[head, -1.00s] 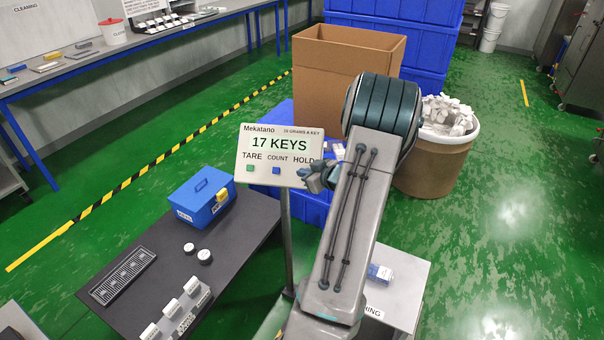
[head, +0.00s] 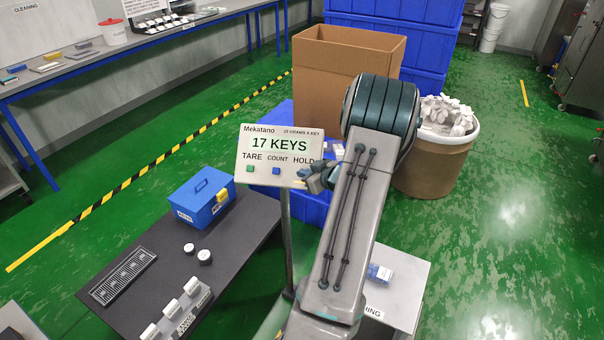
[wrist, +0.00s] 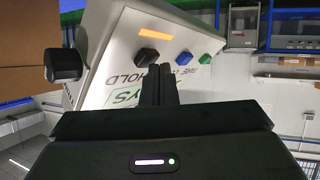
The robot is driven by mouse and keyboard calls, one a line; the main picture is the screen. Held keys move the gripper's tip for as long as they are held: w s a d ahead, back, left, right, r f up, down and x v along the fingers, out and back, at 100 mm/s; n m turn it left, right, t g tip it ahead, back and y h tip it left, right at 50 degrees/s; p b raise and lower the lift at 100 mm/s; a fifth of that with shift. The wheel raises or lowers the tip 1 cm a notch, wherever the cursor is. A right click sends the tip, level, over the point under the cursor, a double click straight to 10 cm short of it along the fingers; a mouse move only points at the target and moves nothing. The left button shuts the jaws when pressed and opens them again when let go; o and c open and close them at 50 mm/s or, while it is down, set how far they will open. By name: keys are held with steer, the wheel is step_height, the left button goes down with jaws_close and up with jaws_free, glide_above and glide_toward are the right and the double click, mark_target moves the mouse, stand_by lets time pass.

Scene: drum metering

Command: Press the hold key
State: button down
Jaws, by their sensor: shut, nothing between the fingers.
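The scale's display panel (head: 262,167) reads 17 KEYS, with TARE, COUNT and HOLD labels. Its green key (head: 250,168) and blue key (head: 276,170) show in the head view; the hold key is hidden there behind my wrist. In the wrist view the panel is upside down, and the dark hold key (wrist: 147,57) sits by the HOLD label, with a lit orange bar (wrist: 155,35) beyond it. My gripper (wrist: 160,69) is shut and empty, its fingertips right at the hold key. I cannot tell whether they touch it.
The panel stands on a post (head: 287,235) beside a dark table (head: 150,235) with a blue box (head: 203,197). A cardboard box (head: 345,75) and a drum of white pieces (head: 437,165) stand behind my arm. Green floor is open at right.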

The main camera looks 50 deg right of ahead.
steer(key=shift+s+a+r, duration=0.25)
steer(key=shift+a+r, duration=0.1)
steer(key=shift+r, duration=0.05)
steer(key=shift+s+a+r+p, duration=0.55)
steer(key=shift+a+r+p, duration=0.2)
steer(key=shift+r, duration=0.15)
steer(key=shift+s+a+r+p, duration=0.5)
steer(key=shift+a+r+p, duration=0.2)
steer(key=shift+r, duration=0.2)
